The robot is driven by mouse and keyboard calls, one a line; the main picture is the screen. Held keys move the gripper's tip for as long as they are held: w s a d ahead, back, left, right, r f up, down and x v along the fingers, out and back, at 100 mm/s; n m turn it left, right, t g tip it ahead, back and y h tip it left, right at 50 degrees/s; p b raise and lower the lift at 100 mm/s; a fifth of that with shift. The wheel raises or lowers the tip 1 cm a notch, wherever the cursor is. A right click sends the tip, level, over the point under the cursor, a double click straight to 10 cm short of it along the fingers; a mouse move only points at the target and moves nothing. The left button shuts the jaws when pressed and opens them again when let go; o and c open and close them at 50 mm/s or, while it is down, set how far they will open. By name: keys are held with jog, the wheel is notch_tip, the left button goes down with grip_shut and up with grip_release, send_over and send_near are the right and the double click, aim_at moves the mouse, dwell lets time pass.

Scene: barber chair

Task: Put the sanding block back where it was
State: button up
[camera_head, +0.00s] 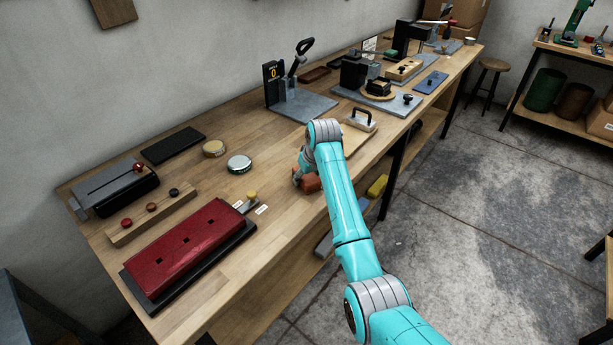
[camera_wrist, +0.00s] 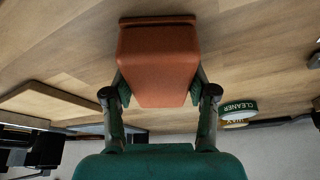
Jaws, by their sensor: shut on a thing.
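The sanding block, an orange-brown block with a darker strip along its far edge, shows large in the wrist view (camera_wrist: 158,65). My gripper (camera_wrist: 160,92) is shut on it, with a green-padded finger on each side. In the head view the block (camera_head: 312,184) shows partly beside my wrist, over the front part of the wooden workbench (camera_head: 265,215). My own arm hides much of the gripper there. I cannot tell whether the block touches the bench top.
A pale board (camera_head: 357,140) and a handled tool (camera_head: 360,119) are just beyond my wrist. A silver-lidded tin (camera_head: 239,164) and a tan tin (camera_head: 214,148) stand to the left. A red case (camera_head: 185,248) lies front left.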

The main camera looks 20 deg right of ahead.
jog(key=o, duration=1.1)
jog(key=shift+f, duration=0.1)
jog(key=v, duration=1.2)
jog(key=shift+s, duration=0.1)
jog(key=shift+s, duration=0.1)
